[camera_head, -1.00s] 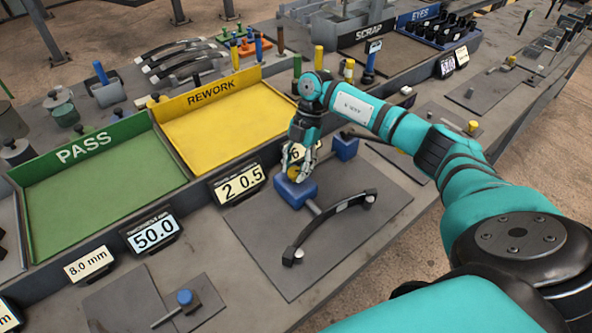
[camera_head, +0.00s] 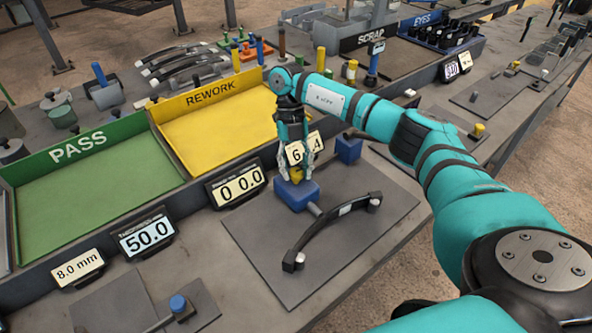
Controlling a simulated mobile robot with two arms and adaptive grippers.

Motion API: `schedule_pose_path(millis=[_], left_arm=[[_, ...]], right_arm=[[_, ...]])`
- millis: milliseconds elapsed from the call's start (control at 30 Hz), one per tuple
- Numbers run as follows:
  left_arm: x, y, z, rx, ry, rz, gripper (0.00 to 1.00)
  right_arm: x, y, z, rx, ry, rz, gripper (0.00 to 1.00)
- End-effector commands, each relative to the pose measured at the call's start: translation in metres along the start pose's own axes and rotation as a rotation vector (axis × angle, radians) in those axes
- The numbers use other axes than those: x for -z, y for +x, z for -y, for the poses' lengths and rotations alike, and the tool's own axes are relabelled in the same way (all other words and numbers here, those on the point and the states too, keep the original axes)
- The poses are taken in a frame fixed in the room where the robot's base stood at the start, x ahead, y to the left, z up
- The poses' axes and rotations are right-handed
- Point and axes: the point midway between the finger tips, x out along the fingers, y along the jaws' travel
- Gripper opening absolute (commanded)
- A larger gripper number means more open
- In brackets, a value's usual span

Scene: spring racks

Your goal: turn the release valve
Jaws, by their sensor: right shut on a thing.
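The release valve is a small yellow knob (camera_head: 296,174) on top of a blue block (camera_head: 297,195), on a dark plate. My right gripper (camera_head: 295,174) points straight down over the block and is shut on the yellow knob; its fingers hide part of the knob. A black curved leaf spring (camera_head: 335,226) lies on the plate, beside the rod that comes out of the blue block. The display (camera_head: 238,187) to the left of the block reads 0 0.0. My left gripper is not in view.
A second blue block (camera_head: 348,149) stands behind the knob, near a partly hidden number card. The green PASS tray (camera_head: 95,240) and yellow REWORK tray (camera_head: 225,125) are to the left. A 50.0 display (camera_head: 147,233) stands in front of them. The plate's front right is clear.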

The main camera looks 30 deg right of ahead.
Motion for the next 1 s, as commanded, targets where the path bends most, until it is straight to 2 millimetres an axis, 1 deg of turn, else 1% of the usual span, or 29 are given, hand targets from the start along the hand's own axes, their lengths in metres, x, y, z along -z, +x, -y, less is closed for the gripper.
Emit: schedule_pose_path(millis=[233, 700, 733, 900, 1000], left_arm=[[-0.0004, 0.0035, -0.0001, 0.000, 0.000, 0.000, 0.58], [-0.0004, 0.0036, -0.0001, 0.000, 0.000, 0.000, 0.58], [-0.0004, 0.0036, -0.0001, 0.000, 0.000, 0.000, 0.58], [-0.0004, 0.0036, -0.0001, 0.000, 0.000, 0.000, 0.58], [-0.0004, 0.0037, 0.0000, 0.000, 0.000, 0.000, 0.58]], right_arm=[[-0.0006, -0.0023, -0.0003, 0.022, -0.061, 0.005, 0.04], [-0.0005, -0.0027, -0.0003, 0.028, -0.073, 0.005, 0.04], [-0.0005, -0.0028, -0.0004, 0.028, -0.073, 0.005, 0.37], [-0.0003, -0.0020, -0.0004, 0.028, -0.072, 0.004, 0.58], [-0.0002, -0.0014, -0.0003, 0.029, -0.072, 0.003, 0.58]])
